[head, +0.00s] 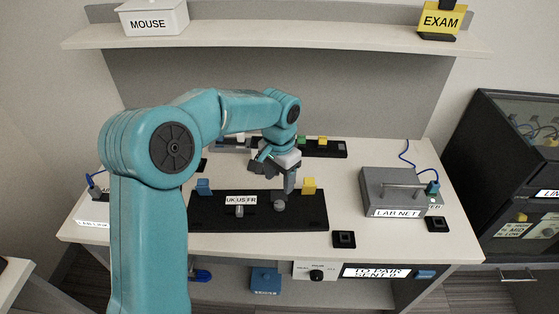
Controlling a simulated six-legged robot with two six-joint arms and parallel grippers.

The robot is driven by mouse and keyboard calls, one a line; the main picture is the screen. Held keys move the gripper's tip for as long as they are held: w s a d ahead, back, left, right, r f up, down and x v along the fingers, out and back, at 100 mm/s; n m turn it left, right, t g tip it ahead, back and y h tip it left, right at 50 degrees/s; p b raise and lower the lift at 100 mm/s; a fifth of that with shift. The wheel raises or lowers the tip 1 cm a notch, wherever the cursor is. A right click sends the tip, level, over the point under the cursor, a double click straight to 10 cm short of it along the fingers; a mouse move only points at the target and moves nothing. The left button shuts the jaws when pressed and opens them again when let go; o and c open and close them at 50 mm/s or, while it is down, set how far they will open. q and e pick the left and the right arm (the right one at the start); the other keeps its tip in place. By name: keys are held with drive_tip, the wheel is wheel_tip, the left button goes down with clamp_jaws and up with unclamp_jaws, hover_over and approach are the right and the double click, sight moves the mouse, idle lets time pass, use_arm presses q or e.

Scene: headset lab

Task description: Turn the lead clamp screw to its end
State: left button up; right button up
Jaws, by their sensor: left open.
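My left gripper (290,188) is open and points down over the right half of a black board (258,222) on the table. A small grey round knob (279,205) sits on the board just below and left of the fingertips. A second small grey knob (239,211) sits to its left, under a "UK US FR" label. I cannot tell which part is the lead clamp screw, or whether the fingers touch the knob. My right gripper is not in view.
A yellow block (309,186) and a blue block (203,187) stand at the board's back edge. A grey "LAB NET" box (395,191) with a blue cable is on the right. A small black square pad (344,239) lies in front. A shelf (290,38) hangs above.

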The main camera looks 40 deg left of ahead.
use_arm(q)
wheel_tip(320, 180, up, 6)
drive_tip(key=shift+r, duration=0.25)
drive_tip(key=shift+w, duration=0.1)
idle(0.4)
